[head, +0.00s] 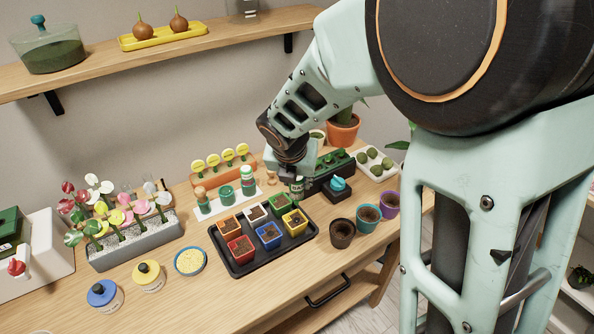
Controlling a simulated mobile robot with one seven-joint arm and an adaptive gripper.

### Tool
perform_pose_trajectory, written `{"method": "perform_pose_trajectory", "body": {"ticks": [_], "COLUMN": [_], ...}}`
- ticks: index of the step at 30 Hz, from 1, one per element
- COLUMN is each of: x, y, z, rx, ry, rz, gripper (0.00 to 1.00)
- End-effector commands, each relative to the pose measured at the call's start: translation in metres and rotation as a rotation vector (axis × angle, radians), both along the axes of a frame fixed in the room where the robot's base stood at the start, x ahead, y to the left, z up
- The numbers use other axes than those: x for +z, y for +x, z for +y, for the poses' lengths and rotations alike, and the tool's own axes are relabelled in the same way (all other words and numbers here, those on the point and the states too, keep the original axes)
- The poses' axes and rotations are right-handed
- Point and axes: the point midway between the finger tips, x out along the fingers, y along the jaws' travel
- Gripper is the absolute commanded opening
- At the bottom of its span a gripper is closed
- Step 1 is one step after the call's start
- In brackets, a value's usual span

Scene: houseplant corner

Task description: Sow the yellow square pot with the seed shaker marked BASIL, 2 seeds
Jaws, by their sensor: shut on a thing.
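My gripper (296,178) is shut on a small green shaker (297,188) with a pale label. It holds the shaker just behind and above the yellow pot. The label is too small to read, so I cannot tell whether it says BASIL. The shaker looks roughly upright; my wrist hides its upper part. Other green containers (226,195) stand on a white strip (212,209) to the left.
Red (241,249), blue (269,236), orange and white pots share the tray. Three round pots (342,233) stand right of it. A black box with a teal knob (338,184) is behind. A flower planter (135,243) and a yellow-filled dish (190,262) are left.

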Motion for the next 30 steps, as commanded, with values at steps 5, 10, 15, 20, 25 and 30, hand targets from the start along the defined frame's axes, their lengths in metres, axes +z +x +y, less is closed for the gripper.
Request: {"method": "perform_pose_trajectory", "body": {"ticks": [5,10,15,20,25,30], "x": [-0.001,-0.001,-0.002,-0.010,-0.026,-0.045], "y": [0.000,0.000,0.000,0.000,0.000,0.000], "z": [0.000,0.000,0.000,0.000,0.000,0.000], "rx": [0.000,0.000,0.001,0.000,0.001,0.001], "ry": [0.000,0.000,0.000,-0.001,-0.003,-0.002], "rz": [0.000,0.000,0.000,0.000,0.000,0.001], "gripper": [0.05,0.05,0.05,0.05,0.05,0.05]}}
